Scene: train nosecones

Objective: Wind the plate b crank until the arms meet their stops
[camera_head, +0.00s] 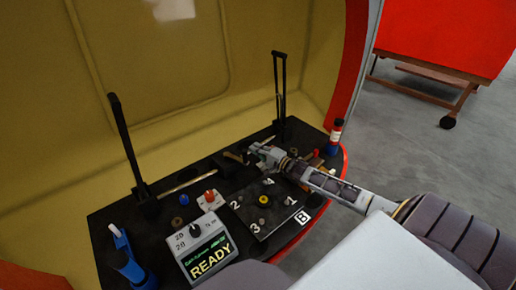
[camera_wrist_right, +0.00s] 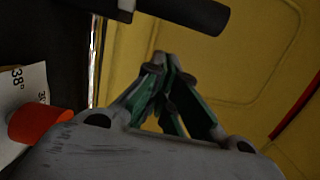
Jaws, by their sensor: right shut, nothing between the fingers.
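The plate marked B (camera_head: 268,212) is a dark square with numbers near its corners and a yellow knob. It lies on the black deck inside the yellow shell. Two thin black arms stand upright, one at the left (camera_head: 128,142) and one at the back right (camera_head: 279,85). My right gripper (camera_head: 258,149) is over the back of the deck, behind the plate. In the right wrist view its green-padded fingers (camera_wrist_right: 168,68) are shut and empty. A dark rod (camera_wrist_right: 185,10) shows above them. I cannot tell which part is the crank. My left gripper is not in view.
A display box reading READY (camera_head: 207,250) stands in front. A red knob on a white base (camera_head: 210,198) is behind it. Grey floor lies beyond.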

